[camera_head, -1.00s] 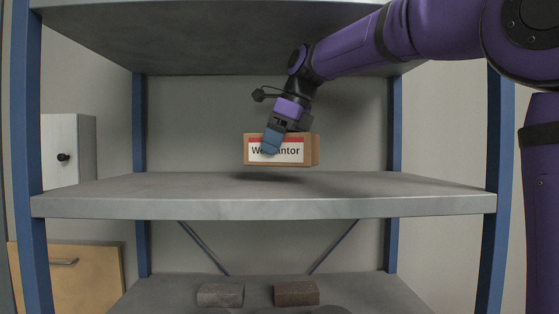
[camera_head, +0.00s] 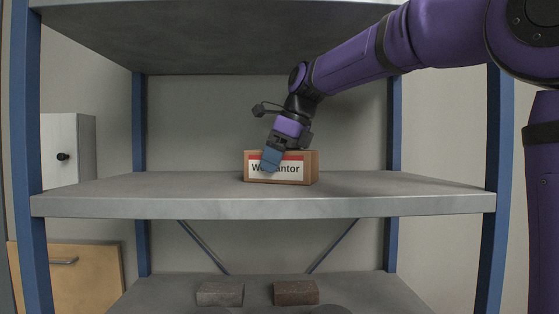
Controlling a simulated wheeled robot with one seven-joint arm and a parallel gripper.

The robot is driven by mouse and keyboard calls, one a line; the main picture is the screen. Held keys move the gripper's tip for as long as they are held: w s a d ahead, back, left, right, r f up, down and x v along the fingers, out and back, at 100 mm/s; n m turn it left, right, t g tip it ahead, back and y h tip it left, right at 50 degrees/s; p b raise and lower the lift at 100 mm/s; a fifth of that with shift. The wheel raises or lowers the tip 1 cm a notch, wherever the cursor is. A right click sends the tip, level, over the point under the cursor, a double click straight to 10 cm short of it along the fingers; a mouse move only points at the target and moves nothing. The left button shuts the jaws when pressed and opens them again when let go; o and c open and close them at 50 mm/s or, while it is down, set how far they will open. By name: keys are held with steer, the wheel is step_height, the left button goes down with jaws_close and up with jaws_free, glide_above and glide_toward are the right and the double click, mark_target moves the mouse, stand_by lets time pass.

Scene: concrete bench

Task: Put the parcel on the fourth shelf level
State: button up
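The parcel (camera_head: 301,171) is a brown box with a white label with a red band, partly covered by a finger. It is upright at the middle of the grey shelf board (camera_head: 150,190), and its underside appears to touch the board. My gripper (camera_head: 271,160) reaches down from the upper right, with a blue finger across the front of the parcel. It appears shut on the parcel; the far finger is hidden.
Another shelf board (camera_head: 220,40) lies above the arm. Blue posts (camera_head: 139,130) stand at the corners. The shelf is bare on both sides of the parcel. Two blocks, one grey (camera_head: 220,294) and one brown (camera_head: 296,293), lie on the board below.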

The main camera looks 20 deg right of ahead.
steer(key=shift+r, duration=0.1)
steer(key=v, duration=0.3)
steer(key=shift+s+d+r, duration=0.15)
steer(key=shift+s+d, duration=0.05)
steer(key=shift+d, duration=0.05)
steer(key=s+d, duration=0.3)
steer(key=d, duration=0.1)
steer(key=s+d, duration=0.4)
steer(key=shift+s+d, duration=0.2)
steer(key=shift+d, duration=0.1)
steer(key=shift+s, duration=0.1)
